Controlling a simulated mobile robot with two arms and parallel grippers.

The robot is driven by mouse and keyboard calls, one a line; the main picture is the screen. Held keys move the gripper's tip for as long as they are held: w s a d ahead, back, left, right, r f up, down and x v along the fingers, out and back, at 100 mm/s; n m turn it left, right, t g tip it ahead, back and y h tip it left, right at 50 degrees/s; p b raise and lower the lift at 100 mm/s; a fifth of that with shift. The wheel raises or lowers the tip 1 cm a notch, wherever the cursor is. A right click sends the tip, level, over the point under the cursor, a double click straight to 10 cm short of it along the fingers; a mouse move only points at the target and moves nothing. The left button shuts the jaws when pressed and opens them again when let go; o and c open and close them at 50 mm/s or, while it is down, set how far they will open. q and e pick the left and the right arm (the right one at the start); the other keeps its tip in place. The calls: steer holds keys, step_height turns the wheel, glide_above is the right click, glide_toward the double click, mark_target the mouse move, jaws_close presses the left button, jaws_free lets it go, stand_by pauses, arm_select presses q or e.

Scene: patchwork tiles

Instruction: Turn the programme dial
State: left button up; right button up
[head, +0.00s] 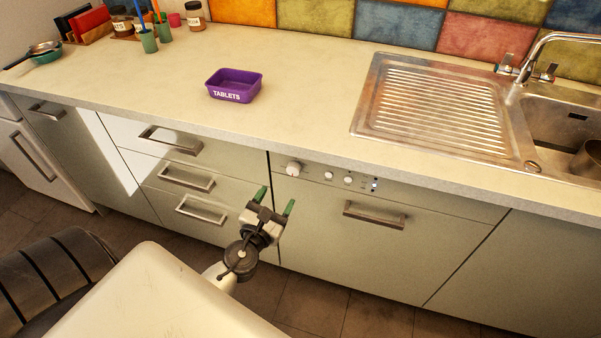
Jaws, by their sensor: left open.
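The programme dial (293,168) is a round pale knob at the left end of the dishwasher's control strip, just below the counter edge. Two smaller knobs (331,176) and a small lit display (375,184) sit to its right on the same strip. The dishwasher front (350,245) is shut, with a bar handle (374,215) below the strip. My left gripper (274,199) is open and empty, with green fingertips, in front of the cabinets. In the picture it is below and left of the dial, apart from it. My right gripper is not in view.
A purple tub marked TABLETS (234,86) stands on the counter (300,75). A ribbed steel drainer and sink (437,105) with a tap (540,55) are at the right. Drawer handles (186,178) stick out left of the dishwasher. Cups and jars (195,15) stand at the back left.

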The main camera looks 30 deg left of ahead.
mark_target(292, 172)
arm_select(q)
steer(key=w, duration=0.2)
steer(key=w+a, duration=0.1)
steer(key=w, duration=0.4)
steer(key=shift+w+a+p, duration=0.15)
steer(key=shift+w+p, duration=0.2)
steer(key=shift+p, duration=0.05)
steer(key=shift+w+a, duration=0.1)
steer(key=shift+w, duration=0.6)
steer(key=shift+c, duration=0.5)
steer(key=c, duration=0.8)
steer(key=shift+c, duration=0.2)
steer(key=shift+f, duration=0.1)
